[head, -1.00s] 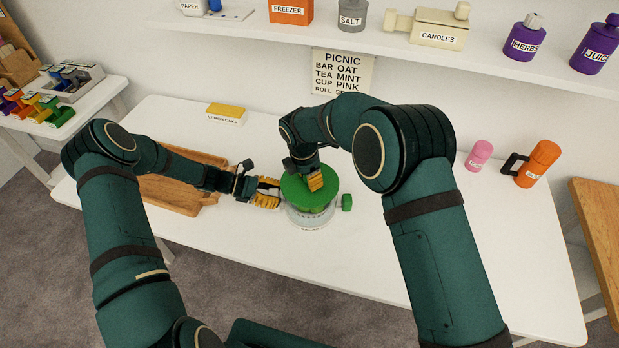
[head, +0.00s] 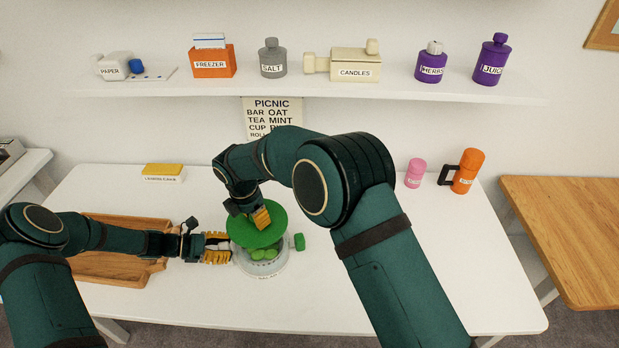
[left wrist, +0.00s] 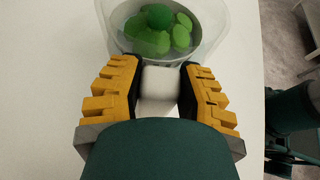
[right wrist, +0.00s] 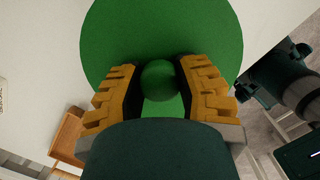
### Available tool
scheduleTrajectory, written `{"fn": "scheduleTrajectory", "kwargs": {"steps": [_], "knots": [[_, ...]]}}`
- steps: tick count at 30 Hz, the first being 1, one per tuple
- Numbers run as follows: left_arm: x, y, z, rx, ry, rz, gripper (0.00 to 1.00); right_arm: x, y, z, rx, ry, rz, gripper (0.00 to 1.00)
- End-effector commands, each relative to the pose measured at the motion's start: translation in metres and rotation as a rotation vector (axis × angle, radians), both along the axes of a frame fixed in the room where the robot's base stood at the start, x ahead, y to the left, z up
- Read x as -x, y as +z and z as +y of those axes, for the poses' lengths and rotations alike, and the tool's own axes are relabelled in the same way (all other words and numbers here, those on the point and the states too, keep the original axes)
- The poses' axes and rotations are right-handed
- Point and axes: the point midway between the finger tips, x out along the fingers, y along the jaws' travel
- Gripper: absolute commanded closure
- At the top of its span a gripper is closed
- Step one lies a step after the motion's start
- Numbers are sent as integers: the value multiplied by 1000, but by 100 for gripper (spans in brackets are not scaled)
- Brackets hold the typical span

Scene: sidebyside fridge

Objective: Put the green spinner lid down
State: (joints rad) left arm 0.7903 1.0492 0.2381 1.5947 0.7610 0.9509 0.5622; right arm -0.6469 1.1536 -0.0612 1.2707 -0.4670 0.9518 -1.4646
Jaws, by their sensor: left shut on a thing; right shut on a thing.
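The green spinner lid (head: 262,228) is a flat green disc, held tilted just above the spinner bowl. My right gripper (head: 262,217) is shut on the lid's round knob (right wrist: 160,80); the disc (right wrist: 160,30) fills the top of the right wrist view. The clear spinner bowl (head: 264,268) stands on the white table with green pieces inside, also seen in the left wrist view (left wrist: 152,35). My left gripper (head: 229,247) is shut on a white block-like part (left wrist: 158,88) at the bowl's left side. A small green part (head: 299,242) shows at the bowl's right.
A wooden tray (head: 110,278) lies left on the white table (head: 380,285). A yellow-topped lemon cake box (head: 162,172), a pink container (head: 414,172) and an orange jug (head: 467,172) stand toward the back.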

Motion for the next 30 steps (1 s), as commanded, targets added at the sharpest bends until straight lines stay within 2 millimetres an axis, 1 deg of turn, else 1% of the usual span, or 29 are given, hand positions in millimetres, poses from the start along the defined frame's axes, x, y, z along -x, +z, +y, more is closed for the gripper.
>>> {"fn": "scheduleTrajectory", "kwargs": {"steps": [3,5,8,11,16,17,18,20,21,24,27,30], "knots": [[1,-2,0,-1,-1,3,100,0,0,-1,0,-2,0,100],[1,-2,0,-1,-1,2,100,-1,-1,-5,1,-10,0,100],[1,-2,0,-1,-1,2,100,-5,-4,-24,3,-51,-3,100],[1,-2,0,-1,-1,3,100,-10,-10,-59,6,-124,-6,100],[1,-2,0,-1,-1,3,100,-12,-23,-140,9,-303,-10,100],[1,-2,0,-1,-1,3,100,-10,-25,-154,9,-337,-11,100],[1,-2,0,-1,-1,3,100,-8,-28,-174,9,-382,-11,100],[1,-2,0,-1,0,3,100,-2,-33,-203,9,-449,-11,100],[1,-2,0,-1,0,3,100,2,-36,-221,8,-493,-9,100],[1,-2,0,-1,0,3,100,16,-42,-262,6,-600,-7,100],[1,-2,0,-2,-1,2,100,31,-47,-295,2,-688,-5,100],[1,-2,0,-2,-1,2,100,43,-50,-317,-1,-755,-2,100]]}}
